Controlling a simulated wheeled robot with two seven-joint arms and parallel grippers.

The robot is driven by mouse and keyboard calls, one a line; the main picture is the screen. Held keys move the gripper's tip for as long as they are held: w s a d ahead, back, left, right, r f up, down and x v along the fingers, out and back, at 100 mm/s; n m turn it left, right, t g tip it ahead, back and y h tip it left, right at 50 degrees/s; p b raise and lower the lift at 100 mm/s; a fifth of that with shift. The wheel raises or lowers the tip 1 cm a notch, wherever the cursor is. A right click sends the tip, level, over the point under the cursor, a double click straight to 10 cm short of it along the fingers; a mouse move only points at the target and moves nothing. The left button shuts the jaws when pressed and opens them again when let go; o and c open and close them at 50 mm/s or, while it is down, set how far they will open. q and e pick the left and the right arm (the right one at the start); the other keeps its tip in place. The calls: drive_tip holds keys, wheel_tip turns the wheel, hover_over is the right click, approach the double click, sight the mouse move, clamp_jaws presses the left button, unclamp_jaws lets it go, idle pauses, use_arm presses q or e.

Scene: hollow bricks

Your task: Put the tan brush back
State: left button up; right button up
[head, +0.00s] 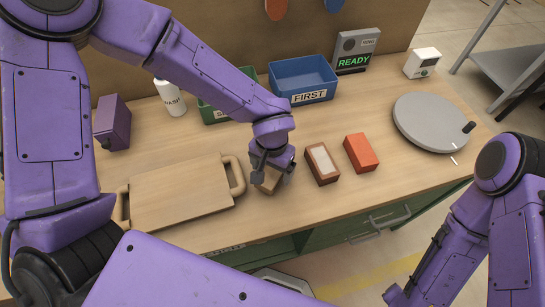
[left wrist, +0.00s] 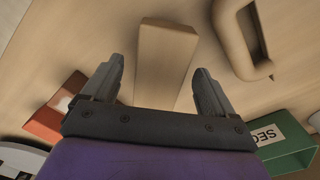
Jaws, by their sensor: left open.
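A tan block (head: 270,181), which may be the tan brush, lies on the wooden table just right of the board's handle. My left gripper (head: 270,168) is right over it in the head view and hides part of it. In the left wrist view the tan block (left wrist: 165,62) lies between and beyond the fingers of my left gripper (left wrist: 157,88), which are open and spread to either side of it. I see no bristles on it. My right gripper (head: 397,296) is low at the bottom right, and its jaws are unclear.
A board with handles (head: 180,190) lies left. A brown brick with a pale top (head: 322,162) and an orange-red brick (head: 361,152) lie right. Behind are a blue bin marked FIRST (head: 303,78), a green bin (head: 212,115), a white bottle (head: 170,98) and a READY sign (head: 355,50). A grey disc (head: 430,120) lies far right.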

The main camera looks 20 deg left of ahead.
sight(272, 171)
use_arm(q)
wheel_tip(272, 171, up, 10)
drive_tip(key=shift+p, duration=0.35)
